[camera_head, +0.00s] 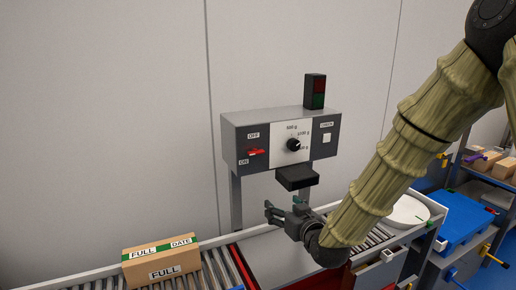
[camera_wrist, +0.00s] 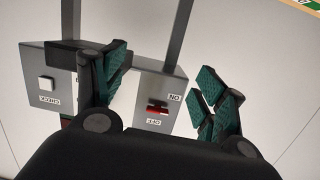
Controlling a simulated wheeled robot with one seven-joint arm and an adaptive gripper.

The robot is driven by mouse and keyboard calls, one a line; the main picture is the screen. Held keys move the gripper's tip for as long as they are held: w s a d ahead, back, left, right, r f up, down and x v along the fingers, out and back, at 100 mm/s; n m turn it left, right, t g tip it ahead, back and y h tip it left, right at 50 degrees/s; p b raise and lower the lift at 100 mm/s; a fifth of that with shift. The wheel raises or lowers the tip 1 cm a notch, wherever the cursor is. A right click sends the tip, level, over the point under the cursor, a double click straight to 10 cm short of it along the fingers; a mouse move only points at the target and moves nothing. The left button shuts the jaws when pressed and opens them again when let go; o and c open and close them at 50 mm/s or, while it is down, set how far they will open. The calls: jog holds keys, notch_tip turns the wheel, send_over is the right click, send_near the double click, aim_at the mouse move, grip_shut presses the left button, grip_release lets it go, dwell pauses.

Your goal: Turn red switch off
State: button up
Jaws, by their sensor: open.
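The red switch (camera_head: 256,152) is on the left part of the grey control box's front face, between an OFF label (camera_head: 253,135) above and an ON label (camera_head: 243,162) below. I cannot tell which way its lever is set. In the wrist view, which is upside down, the red switch (camera_wrist: 157,109) shows between my fingers, beyond them. My gripper (camera_head: 272,212) is open and empty, below the box and apart from the switch. Its two green-padded fingers are spread wide in the wrist view (camera_wrist: 162,78).
The control box (camera_head: 229,139) also bears a black dial (camera_head: 293,145) and a white button (camera_head: 327,138). A red-green lamp (camera_head: 315,91) stands on top. A black block (camera_head: 297,177) juts out below. A carton (camera_head: 160,259) sits on the roller conveyor at lower left.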

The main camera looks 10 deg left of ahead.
jog(key=n+t+y+p, duration=0.1)
jog(key=t+y, duration=0.1)
send_near(256, 154)
jog(key=p+x, duration=0.4)
jog(key=x, duration=0.5)
jog(key=shift+w+f, duration=0.25)
jog(key=shift+w, duration=0.15)
jog(key=shift+d, duration=0.1)
jog(key=shift+c, duration=0.2)
jog(key=c, duration=1)
